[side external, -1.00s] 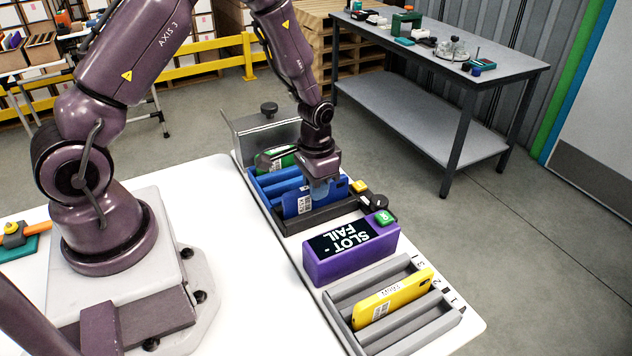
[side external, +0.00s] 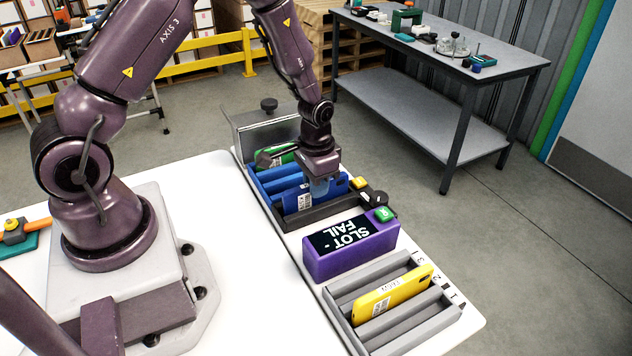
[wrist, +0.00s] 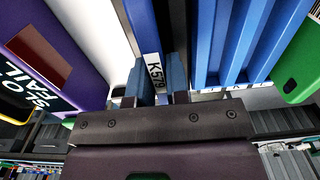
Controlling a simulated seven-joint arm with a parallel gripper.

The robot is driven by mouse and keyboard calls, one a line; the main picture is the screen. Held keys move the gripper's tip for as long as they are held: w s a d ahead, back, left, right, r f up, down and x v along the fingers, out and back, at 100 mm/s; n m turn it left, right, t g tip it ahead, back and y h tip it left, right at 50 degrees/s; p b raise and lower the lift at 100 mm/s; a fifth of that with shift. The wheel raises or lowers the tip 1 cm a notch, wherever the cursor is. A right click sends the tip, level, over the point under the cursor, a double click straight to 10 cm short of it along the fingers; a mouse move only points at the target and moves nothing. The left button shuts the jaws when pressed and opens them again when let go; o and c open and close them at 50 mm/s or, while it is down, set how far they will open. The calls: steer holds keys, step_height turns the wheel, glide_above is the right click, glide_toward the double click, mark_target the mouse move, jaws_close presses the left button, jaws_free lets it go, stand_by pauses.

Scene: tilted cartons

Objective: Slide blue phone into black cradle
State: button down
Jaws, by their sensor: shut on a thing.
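The blue phone (side external: 291,201) with a white label is held on edge in my gripper (side external: 320,188), whose bluish fingers are shut on it. In the wrist view the phone (wrist: 139,28), labelled K579, sits between the fingertips (wrist: 154,85). The black cradle (side external: 335,210) is right beside the phone, on its near side in the side view. The phone's lower edge is hidden, so I cannot tell whether it is inside the cradle's slot.
A blue slotted rack (side external: 262,183) and a green phone (side external: 272,156) lie behind. A purple box (side external: 350,252) reading "SLOT-FAIL" stands in front, then a grey rack (side external: 398,340) holding a yellow phone (side external: 395,293).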

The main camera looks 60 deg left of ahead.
steer(key=shift+f, duration=0.1)
stand_by(0.3)
steer(key=c, duration=1)
jaws_free()
step_height(320, 180, up, 13)
step_height(320, 180, up, 7)
stand_by(0.5)
